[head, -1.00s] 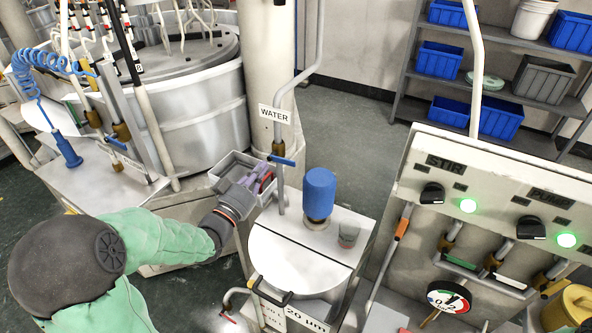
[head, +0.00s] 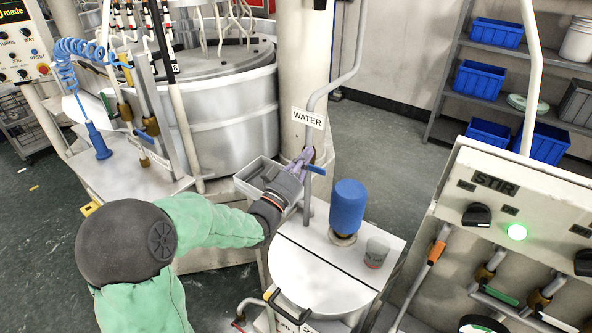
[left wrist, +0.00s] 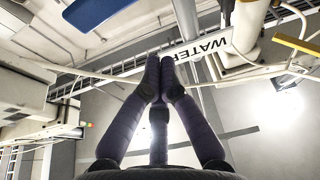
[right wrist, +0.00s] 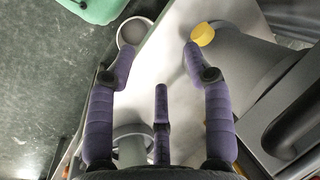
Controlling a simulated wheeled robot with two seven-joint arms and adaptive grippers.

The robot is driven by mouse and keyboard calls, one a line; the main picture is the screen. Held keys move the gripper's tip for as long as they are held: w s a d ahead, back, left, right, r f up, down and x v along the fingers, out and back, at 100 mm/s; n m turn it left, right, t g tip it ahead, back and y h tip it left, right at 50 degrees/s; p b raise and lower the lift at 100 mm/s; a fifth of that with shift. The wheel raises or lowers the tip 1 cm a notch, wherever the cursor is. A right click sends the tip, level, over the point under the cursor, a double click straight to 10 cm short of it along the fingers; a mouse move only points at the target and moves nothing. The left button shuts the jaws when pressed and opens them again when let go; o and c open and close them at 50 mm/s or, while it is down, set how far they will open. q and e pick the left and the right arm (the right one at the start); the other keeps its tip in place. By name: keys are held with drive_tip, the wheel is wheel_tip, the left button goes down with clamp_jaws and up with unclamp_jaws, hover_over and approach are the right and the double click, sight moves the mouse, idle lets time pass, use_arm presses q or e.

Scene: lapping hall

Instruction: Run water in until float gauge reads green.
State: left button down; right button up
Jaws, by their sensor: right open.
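The water pipe has a white WATER label (head: 307,118) and a valve with a blue lever handle (head: 317,169), above a grey tank lid. My left gripper (head: 303,158) is at the valve, beside the blue handle. In the left wrist view its fingertips (left wrist: 160,70) meet with nothing seen between them; a blue bar (left wrist: 90,12) lies apart at upper left. A small clear cup with a reddish base (head: 376,252), perhaps the float gauge, stands on the lid; its reading is too small to tell. My right gripper (right wrist: 161,40) is open and empty, outside the head view.
A blue cylinder (head: 348,208) stands on the lid between the valve and the clear cup. A grey tray (head: 252,178) sits behind my left wrist. A STIR panel (head: 490,200) with a lit green lamp stands at right. Open floor lies behind the tank.

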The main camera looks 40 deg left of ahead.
sight(312, 168)
use_arm(q)
drive_tip(key=shift+w+d+f+b, duration=0.1)
drive_tip(key=shift+w+f+b, duration=0.2)
drive_tip(key=shift+f, duration=0.6)
drive_tip(key=shift+w+d+f+b, duration=0.15)
drive_tip(key=shift+w+f, duration=0.15)
drive_tip(key=shift+f, duration=0.6)
drive_tip(key=shift+a, duration=0.1)
drive_tip(key=m+b, duration=0.1)
drive_tip(key=b, duration=0.1)
drive_tip(key=f+m+b, duration=0.1)
drive_tip(key=shift+d+f+h+b, duration=0.2)
drive_tip(key=shift+f+h+b, duration=0.1)
drive_tip(key=shift+h+b, duration=0.1)
